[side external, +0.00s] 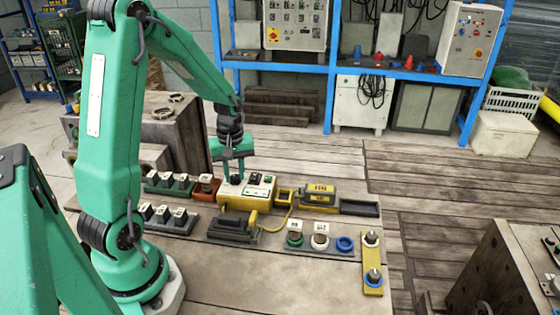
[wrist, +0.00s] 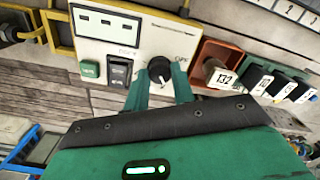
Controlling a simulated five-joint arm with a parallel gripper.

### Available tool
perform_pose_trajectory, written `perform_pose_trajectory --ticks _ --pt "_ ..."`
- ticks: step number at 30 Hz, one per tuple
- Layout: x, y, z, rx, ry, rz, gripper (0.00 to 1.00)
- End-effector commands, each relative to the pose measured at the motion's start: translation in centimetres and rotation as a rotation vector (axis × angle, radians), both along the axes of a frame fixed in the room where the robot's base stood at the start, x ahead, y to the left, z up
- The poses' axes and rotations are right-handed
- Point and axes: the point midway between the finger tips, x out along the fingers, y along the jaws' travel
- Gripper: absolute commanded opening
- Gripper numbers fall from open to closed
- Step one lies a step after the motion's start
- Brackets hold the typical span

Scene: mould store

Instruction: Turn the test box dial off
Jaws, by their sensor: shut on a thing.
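The yellow test box (side external: 247,194) stands on the bench below my gripper, and its pale panel (wrist: 150,40) faces the wrist camera. The black dial (wrist: 160,70) sits on this panel, with lettering that looks like OFF to its right in the wrist view. My gripper (wrist: 160,84) is shut on the dial, with one green finger on each side of it. I cannot tell clearly where the dial points.
A green button (wrist: 91,68) and a black rocker switch (wrist: 118,71) are beside the dial.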

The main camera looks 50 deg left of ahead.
Motion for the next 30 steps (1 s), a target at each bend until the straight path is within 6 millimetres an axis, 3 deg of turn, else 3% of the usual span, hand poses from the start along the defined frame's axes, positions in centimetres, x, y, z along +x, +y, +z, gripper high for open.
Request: perform_pose_trajectory --ticks 30 --pt "0.08 0.13 0.20 0.001 -0.004 0.942 0.02"
